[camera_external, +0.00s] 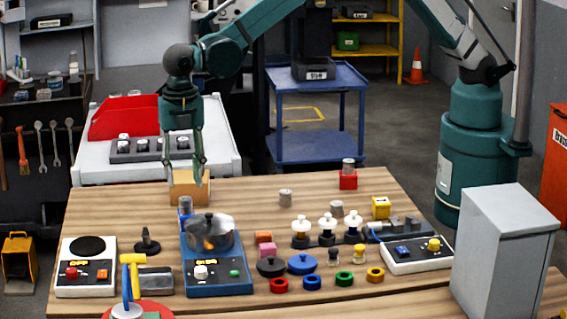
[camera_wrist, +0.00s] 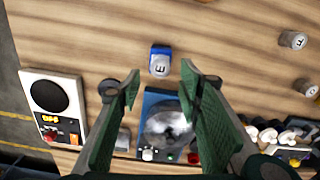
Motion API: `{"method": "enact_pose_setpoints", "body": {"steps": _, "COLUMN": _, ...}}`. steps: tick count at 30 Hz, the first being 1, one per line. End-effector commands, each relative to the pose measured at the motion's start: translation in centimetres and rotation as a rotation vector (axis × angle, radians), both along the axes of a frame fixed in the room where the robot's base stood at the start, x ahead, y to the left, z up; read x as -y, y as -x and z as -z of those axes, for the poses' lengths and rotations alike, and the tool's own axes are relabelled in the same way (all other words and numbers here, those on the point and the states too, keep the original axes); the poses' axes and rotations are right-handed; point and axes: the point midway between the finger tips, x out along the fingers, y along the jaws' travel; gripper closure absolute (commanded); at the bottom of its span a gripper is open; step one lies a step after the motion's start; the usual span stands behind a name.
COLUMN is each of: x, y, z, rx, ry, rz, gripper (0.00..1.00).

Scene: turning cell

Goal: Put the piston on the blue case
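The blue case (camera_external: 185,214) is a small block on the wooden table, behind the blue machine. A grey piston (camera_external: 185,201) with a dark mark sits on it; in the wrist view the piston (camera_wrist: 160,67) shows on the blue case (camera_wrist: 161,49). My gripper (camera_external: 185,164) hangs above and behind it. In the wrist view my gripper (camera_wrist: 160,76) is open, with its green pads apart and nothing between them. Other grey pistons stand on the table (camera_external: 285,198), farther right (camera_external: 337,208), and on a red case (camera_external: 348,182).
The blue machine (camera_external: 217,277) with a clear-lidded bowl is in front.

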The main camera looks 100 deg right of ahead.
Motion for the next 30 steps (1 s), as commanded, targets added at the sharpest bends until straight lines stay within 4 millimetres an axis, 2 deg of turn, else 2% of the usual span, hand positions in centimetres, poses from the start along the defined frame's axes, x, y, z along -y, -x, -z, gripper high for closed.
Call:
{"method": "enact_pose_setpoints", "body": {"steps": 6, "x": 0.0, "y": 0.0, "z": -3.2, "rx": 0.0, "ry": 0.0, "rz": 0.0, "gripper": 0.64}}
{"method": "enact_pose_setpoints", "body": {"steps": 12, "x": 0.0, "y": 0.0, "z": -4.7, "rx": 0.0, "ry": 0.0, "rz": 0.0, "gripper": 0.64}}
{"method": "enact_pose_setpoints", "body": {"steps": 30, "x": 0.0, "y": 0.0, "z": -5.0, "rx": 0.0, "ry": 0.0, "rz": 0.0, "gripper": 0.64}}
